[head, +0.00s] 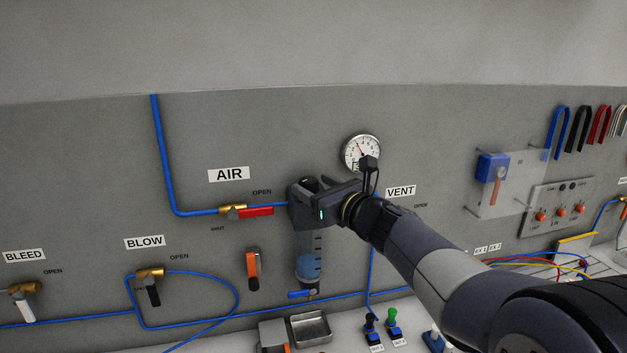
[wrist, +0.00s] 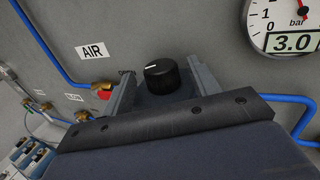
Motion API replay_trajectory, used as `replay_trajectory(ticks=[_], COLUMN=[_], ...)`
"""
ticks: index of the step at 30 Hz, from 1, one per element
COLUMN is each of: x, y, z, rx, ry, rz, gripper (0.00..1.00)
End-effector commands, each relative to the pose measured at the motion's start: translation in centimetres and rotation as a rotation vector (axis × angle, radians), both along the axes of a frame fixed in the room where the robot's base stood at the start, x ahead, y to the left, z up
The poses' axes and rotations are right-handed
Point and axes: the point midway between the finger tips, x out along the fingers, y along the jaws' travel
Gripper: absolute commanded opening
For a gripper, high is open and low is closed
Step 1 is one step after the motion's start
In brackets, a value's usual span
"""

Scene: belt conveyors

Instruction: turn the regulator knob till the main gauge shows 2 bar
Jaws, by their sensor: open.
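The black regulator knob (wrist: 161,75) shows in the wrist view with a white mark on its top. My gripper (wrist: 160,82) is open, with one finger on each side of the knob; I cannot tell whether either finger touches it. The main gauge (wrist: 286,27) has a digital readout of 3.0 and a scale in bar. In the head view the gauge (head: 361,152) is on the wall just above my gripper, partly covered by my wrist.
A red-handled AIR valve (head: 255,212) on the blue line is just left of my gripper. The clear filter bowl (head: 309,260) hangs below it. A VENT label (head: 400,191) is to the right. A clear panel with a blue switch box (head: 493,167) stands farther right.

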Motion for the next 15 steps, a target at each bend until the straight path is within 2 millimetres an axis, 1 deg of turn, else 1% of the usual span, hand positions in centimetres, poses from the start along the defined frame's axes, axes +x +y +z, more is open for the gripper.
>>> replay_trajectory(ticks=[2, 6, 14, 15], x=[0.5, 0.94, 0.97, 0.97], y=[0.46, 0.74, 0.75, 0.76], z=[0.08, -0.04, -0.04, -0.04], rx=[-0.001, -0.001, 0.0, -0.001], ry=[0.0, 0.001, 0.0, -0.001], rz=[0.002, 0.0, 0.0, 0.0], gripper=[0.57, 0.57, 0.57, 0.54])
